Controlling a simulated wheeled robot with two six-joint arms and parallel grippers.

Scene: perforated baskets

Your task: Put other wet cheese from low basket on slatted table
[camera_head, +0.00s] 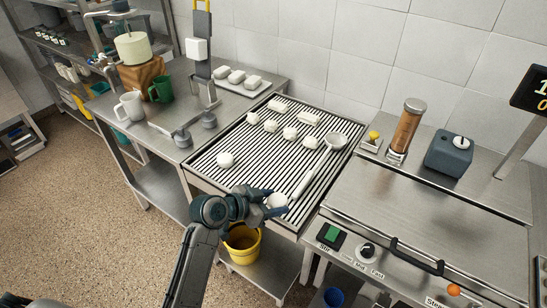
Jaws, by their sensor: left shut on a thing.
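The slatted table (228,185) stands in the middle, with dark and light stripes across its top. Several white cheeses lie toward its far side, and one round white cheese (225,160) lies alone at the left. I cannot make out the low basket. My right gripper is not in view.
A steel side table (180,143) with mugs and a stand is at left. A yellow bucket (242,244) is below. Bare slats lie around the lone cheese.

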